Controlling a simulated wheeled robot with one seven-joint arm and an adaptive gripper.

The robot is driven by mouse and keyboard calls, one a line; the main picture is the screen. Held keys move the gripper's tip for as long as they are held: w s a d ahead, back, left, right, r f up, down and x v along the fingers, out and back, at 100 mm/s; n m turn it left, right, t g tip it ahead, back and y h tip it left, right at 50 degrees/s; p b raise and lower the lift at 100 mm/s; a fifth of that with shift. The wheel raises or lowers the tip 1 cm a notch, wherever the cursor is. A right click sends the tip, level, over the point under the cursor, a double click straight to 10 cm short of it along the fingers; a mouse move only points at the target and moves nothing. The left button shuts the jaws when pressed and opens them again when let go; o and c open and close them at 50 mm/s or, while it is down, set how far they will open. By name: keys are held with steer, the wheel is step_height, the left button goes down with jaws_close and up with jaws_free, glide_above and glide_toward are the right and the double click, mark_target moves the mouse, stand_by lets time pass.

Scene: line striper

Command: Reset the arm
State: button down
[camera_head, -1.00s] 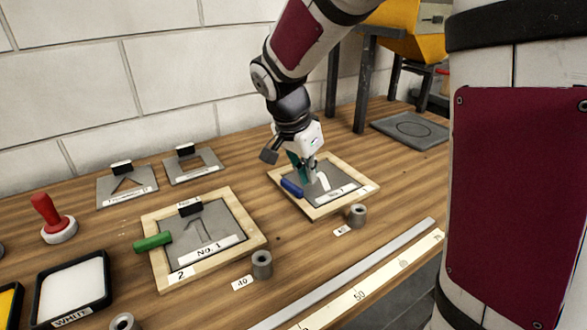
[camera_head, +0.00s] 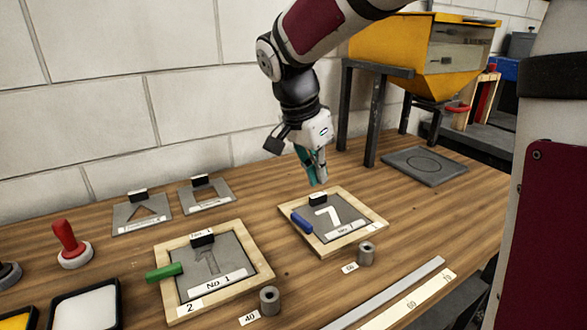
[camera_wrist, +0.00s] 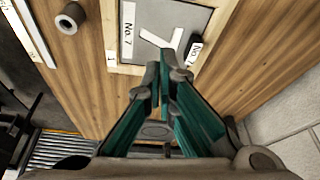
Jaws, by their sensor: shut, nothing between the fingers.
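My gripper (camera_head: 318,176) is shut and empty, hanging above the table just behind the right-hand wooden frame (camera_head: 341,253). It also shows in the wrist view (camera_wrist: 166,62), with its fingertips together. The right-hand frame holds a grey No. 7 stencil plate (camera_head: 345,212) with a white 7, a black block handle (camera_head: 318,199) and a blue peg (camera_head: 302,222) on its left side. The wrist view shows part of this plate (camera_wrist: 180,18) beyond the fingertips. The gripper appears apart from the plate and its handle.
A second frame (camera_head: 257,284) holds the No. 1 plate with a green peg (camera_head: 164,272). Two stencil plates (camera_head: 141,213) lie behind it. A red-handled stamp (camera_head: 70,245), grey cylinders (camera_head: 366,253), a long ruler (camera_head: 410,301) and a yellow hopper (camera_head: 420,50) are also around.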

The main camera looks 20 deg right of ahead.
steer(key=s+a+r+n+t+y+p, duration=0.1)
steer(key=s+r+n+p, duration=0.2)
steer(key=s, duration=0.7)
steer(key=s+r+n+t+y+p, duration=0.1)
steer(key=s+r+n+p, duration=0.3)
steer(key=s, duration=0.6)
steer(key=s+a+r+n+y+p, duration=0.1)
steer(key=s+r+n+p, duration=0.2)
steer(key=s+n, duration=0.3)
steer(key=s+p, duration=0.1)
steer(key=s, duration=0.3)
steer(key=shift+a+r+n+t+y, duration=0.3)
steer(key=shift+r+t, duration=0.05)
steer(key=shift+t, duration=0.05)
